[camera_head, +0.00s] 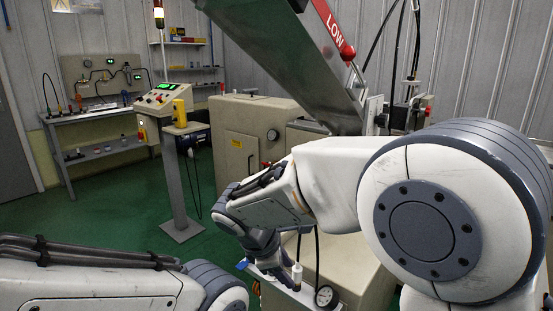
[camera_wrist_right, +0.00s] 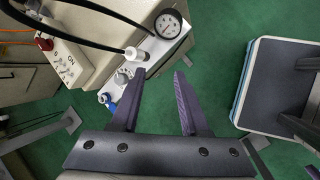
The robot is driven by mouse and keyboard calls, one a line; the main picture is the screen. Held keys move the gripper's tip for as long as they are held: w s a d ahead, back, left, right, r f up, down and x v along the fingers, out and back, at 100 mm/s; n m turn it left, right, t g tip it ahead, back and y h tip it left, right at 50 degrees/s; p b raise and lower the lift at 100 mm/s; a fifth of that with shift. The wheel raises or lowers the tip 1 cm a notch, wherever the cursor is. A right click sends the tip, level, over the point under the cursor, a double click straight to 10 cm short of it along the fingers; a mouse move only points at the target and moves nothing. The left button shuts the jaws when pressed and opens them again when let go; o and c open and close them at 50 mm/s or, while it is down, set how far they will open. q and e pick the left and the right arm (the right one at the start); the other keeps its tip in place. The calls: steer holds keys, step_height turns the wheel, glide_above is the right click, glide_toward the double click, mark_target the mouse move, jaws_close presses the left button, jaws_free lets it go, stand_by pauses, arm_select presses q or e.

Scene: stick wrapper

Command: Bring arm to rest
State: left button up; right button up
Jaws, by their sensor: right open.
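My right arm (camera_head: 320,185) reaches in from the right in the head view, with its wrist bent down. My right gripper (camera_head: 268,262) hangs low beside a silver panel with fittings, partly hidden by my wrist. In the right wrist view, the right gripper (camera_wrist_right: 160,78) has two dark purple fingers spread apart with nothing between them. Part of my left arm (camera_head: 90,285) shows at the lower left of the head view. The left gripper is out of the picture.
A pressure gauge (camera_wrist_right: 168,25) and a blue-handled valve (camera_wrist_right: 108,101) sit on the panel close to the right gripper. A machine cabinet (camera_head: 238,140) and a control pedestal (camera_head: 176,190) stand beyond. A grey-topped cart (camera_wrist_right: 277,85) is right of the fingers. Green floor (camera_head: 100,205) is clear at left.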

steer(key=s+d+f+m+g+y, duration=0.1)
steer(key=s+m+g+y, duration=0.3)
steer(key=s, duration=0.8)
steer(key=s+d+f+m+y, duration=0.1)
steer(key=s+d+f+m, duration=0.1)
steer(key=s+m, duration=0.65)
steer(key=s+r+n+p, duration=0.1)
steer(key=s+r+p, duration=0.2)
steer(key=r+p, duration=1.3)
steer(key=shift+r+n, duration=0.2)
steer(key=shift+n, duration=0.15)
